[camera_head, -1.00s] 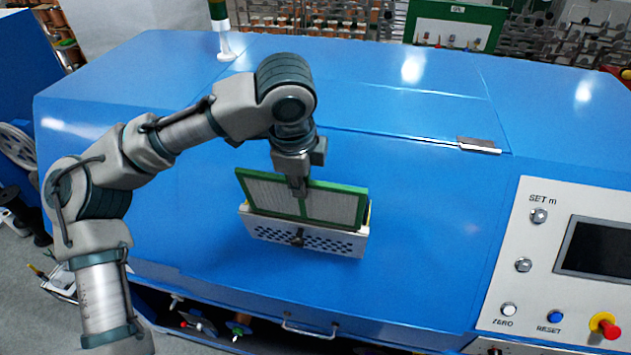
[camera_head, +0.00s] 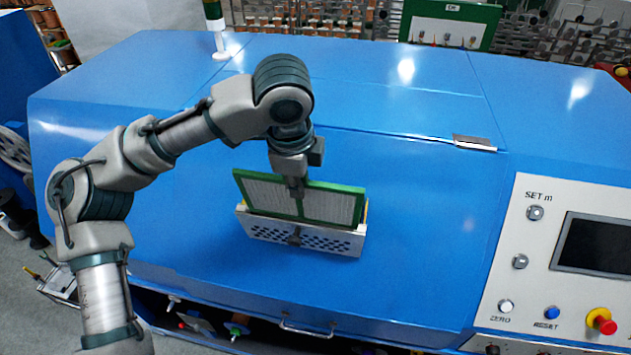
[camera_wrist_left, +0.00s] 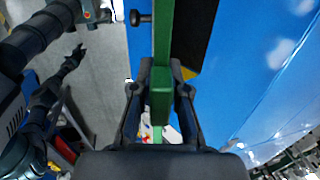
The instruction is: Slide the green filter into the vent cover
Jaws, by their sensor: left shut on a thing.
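The green-framed filter (camera_head: 330,204) with its pale pleated panel stands upright at the vent cover. My left gripper (camera_head: 296,190) is shut on the middle of the filter's top edge. In the left wrist view the gripper (camera_wrist_left: 160,95) has its two fingers on either side of a green bar of the filter (camera_wrist_left: 163,45). The vent cover (camera_head: 325,241) is a silver box with rows of dark holes and a dark knob on its front. The filter's lower edge is hidden behind the cover's front wall, and most of the filter stands above it.
The vent cover sits on the sloping blue face of a large machine (camera_head: 420,215). A control panel (camera_head: 550,265) with a screen, knobs and a red button is at the right. The blue surface around the cover is clear.

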